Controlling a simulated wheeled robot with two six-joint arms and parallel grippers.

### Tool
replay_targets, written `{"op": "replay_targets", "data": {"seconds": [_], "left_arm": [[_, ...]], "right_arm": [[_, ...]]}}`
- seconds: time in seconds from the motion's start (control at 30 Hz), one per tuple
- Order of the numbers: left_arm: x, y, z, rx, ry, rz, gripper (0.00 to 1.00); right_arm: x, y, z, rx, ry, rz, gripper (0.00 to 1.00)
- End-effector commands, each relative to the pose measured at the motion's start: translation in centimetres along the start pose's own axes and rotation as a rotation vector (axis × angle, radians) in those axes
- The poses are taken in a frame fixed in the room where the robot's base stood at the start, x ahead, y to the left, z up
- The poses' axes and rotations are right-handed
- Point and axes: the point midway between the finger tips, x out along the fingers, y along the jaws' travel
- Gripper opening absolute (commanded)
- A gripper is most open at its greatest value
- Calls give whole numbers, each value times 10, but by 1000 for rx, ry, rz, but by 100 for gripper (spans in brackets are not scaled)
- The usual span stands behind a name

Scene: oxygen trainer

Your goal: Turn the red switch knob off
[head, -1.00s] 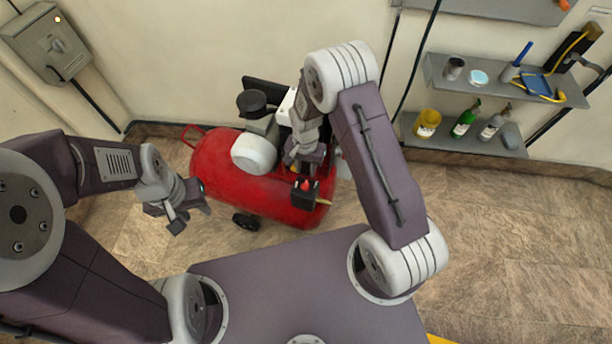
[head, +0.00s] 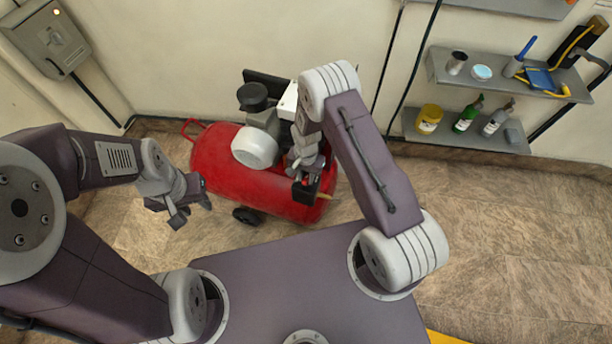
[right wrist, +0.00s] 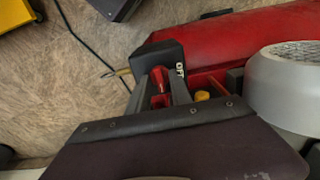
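The red switch knob (right wrist: 160,88) sits on a black switch box (right wrist: 158,58) with an "OFF" mark at its right edge, in the right wrist view. The box is on the red compressor tank (head: 240,172); the box also shows in the head view (head: 304,196), with the knob mostly covered by my gripper. My right gripper (right wrist: 161,86) is open, with one finger on each side of the knob. I cannot tell whether the fingers touch it. My left gripper (head: 192,214) is open and empty, left of the tank.
A pale cylindrical housing (right wrist: 290,85) stands close to the right gripper. A yellow button (right wrist: 202,96) lies beside the right finger. A grey wall box (head: 48,40) hangs at the far left. Shelves (head: 505,82) with bottles and tools are at the right. Floor right of the tank is clear.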

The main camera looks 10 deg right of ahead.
Motion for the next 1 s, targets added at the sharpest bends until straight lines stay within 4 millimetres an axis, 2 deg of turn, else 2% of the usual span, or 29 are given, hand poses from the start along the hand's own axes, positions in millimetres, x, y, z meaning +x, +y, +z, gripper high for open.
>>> {"op": "replay_targets", "data": {"seconds": [0.03,0.07,0.5,0.67,1.0], "left_arm": [[0,0,0,0,0,0,36],[0,0,0,0,0,0,36],[0,0,0,0,0,0,36],[0,0,0,0,0,0,36],[-1,0,0,0,0,0,36]], "right_arm": [[0,0,0,0,0,0,8],[0,0,0,0,0,0,0],[0,0,0,-53,-1,0,0],[0,0,0,-152,-1,0,0],[0,0,0,-465,-1,0,0]]}}
